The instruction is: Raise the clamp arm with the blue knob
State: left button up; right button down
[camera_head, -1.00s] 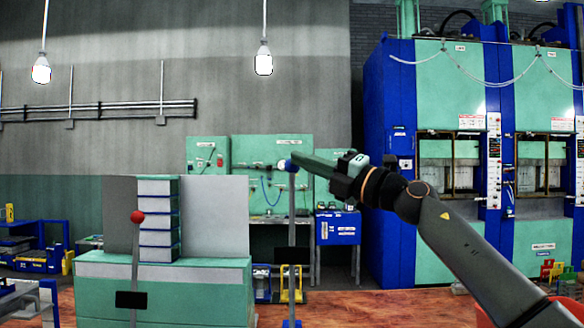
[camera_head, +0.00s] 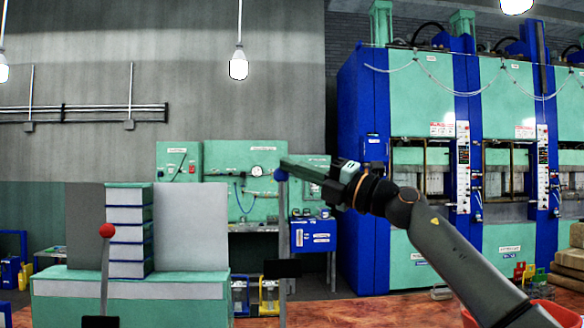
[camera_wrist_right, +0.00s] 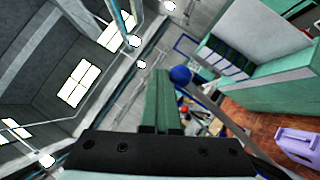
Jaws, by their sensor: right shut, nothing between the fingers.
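The blue knob (camera_head: 281,174) tops a thin grey clamp arm (camera_head: 283,220) that looks upright in the head view, with a dark plate (camera_head: 282,268) lower on it. My right gripper (camera_head: 286,162) is shut and empty. Its fingertips overlap the top of the knob in the head view. In the right wrist view the blue knob (camera_wrist_right: 180,75) shows just right of the ends of the closed fingers (camera_wrist_right: 163,80). I cannot tell whether they touch. My left gripper is not in view.
A second grey bar with a red knob (camera_head: 107,230) stands at left before a green-and-white cabinet (camera_head: 130,292). Large blue and green presses (camera_head: 365,225) stand at right. A green workbench panel (camera_head: 240,165) and blue cart (camera_head: 313,236) are behind. Reddish floor lies between.

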jog(key=shift+w+d+f, duration=0.15)
jog(key=shift+w+f, duration=0.05)
jog(key=shift+f, duration=0.1)
jog(key=b+v, duration=0.4)
jog(key=v, duration=0.8)
jog(key=shift+s+r, duration=0.15)
jog(key=shift+s, duration=0.15)
